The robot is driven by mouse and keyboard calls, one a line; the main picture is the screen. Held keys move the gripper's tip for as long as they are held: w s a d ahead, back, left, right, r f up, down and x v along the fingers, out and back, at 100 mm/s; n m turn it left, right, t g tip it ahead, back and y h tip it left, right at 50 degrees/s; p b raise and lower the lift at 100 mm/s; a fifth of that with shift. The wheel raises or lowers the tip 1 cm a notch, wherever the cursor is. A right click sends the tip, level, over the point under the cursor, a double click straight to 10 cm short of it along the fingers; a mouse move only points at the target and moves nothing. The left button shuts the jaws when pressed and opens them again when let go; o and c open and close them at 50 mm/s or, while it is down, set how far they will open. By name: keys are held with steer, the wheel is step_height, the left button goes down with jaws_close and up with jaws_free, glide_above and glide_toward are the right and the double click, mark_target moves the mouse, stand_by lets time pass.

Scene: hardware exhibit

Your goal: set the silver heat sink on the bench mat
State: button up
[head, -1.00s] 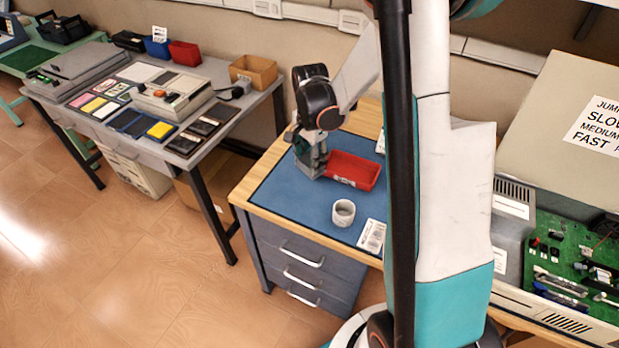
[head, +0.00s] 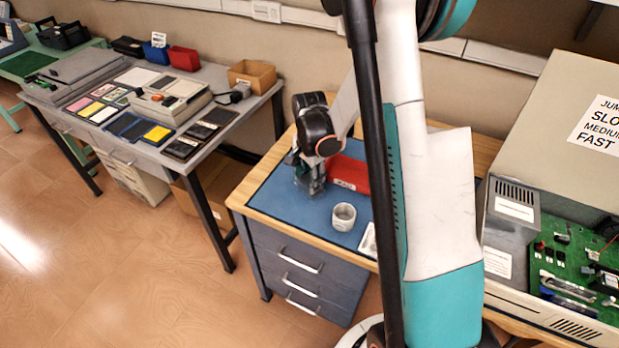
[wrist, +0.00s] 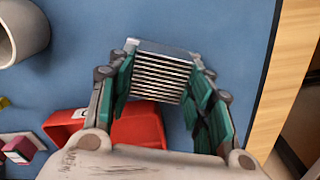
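The silver heat sink (wrist: 160,72), a finned block, sits between the fingers of my gripper (wrist: 163,55) in the wrist view. The fingers lie against its two sides, and my gripper is shut on it. In the head view my gripper (head: 312,185) points down at the left part of the blue bench mat (head: 275,192), in front and left of the red bin. The mat also fills the background of the wrist view (wrist: 235,35). The heat sink is low over the mat; I cannot tell whether its underside touches.
The red bin (head: 348,174) stands close beside my gripper. A whitish ring-shaped cup (head: 344,216) and a white card (head: 367,240) are on the mat to the right. The mat's front left is clear, with a wooden bench edge (head: 240,207) around it.

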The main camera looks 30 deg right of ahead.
mark_target(309, 179)
steer(key=o, duration=0.4)
step_height(309, 179, up, 12)
steer(key=p, duration=0.4)
steer(key=shift+r, duration=0.2)
